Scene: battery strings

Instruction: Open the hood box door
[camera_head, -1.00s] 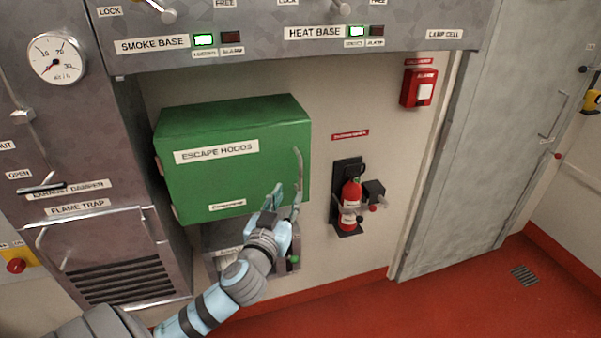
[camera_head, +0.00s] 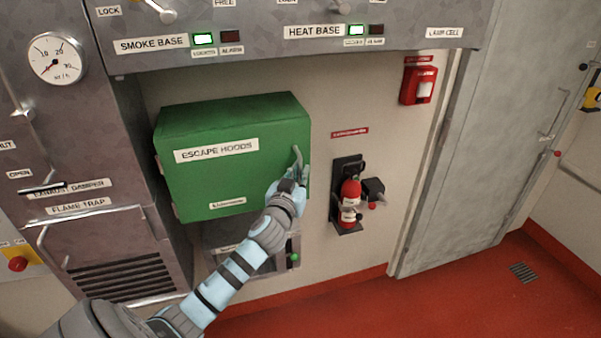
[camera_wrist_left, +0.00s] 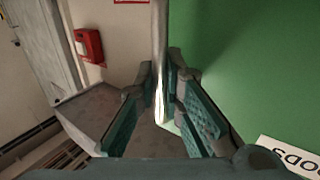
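The green hood box (camera_head: 235,180), labelled "ESCAPE HOODS", is mounted on the wall with its door shut. Its upright metal handle (camera_head: 298,158) is near the door's right edge and also shows in the left wrist view (camera_wrist_left: 160,45). My left gripper (camera_head: 296,174) is at the lower part of the handle. In the left wrist view, the teal fingers of my left gripper (camera_wrist_left: 160,90) stand apart, one on each side of the handle bar. A narrow gap seems to show beside the bar. My right gripper is not in view.
A red fire extinguisher (camera_head: 350,192) hangs on the wall right of the box. A red alarm box (camera_head: 419,87) is above it. A grey cabinet (camera_head: 110,240) stands close on the left, and a control panel (camera_head: 270,55) overhangs the box. The red floor (camera_head: 440,300) at right is clear.

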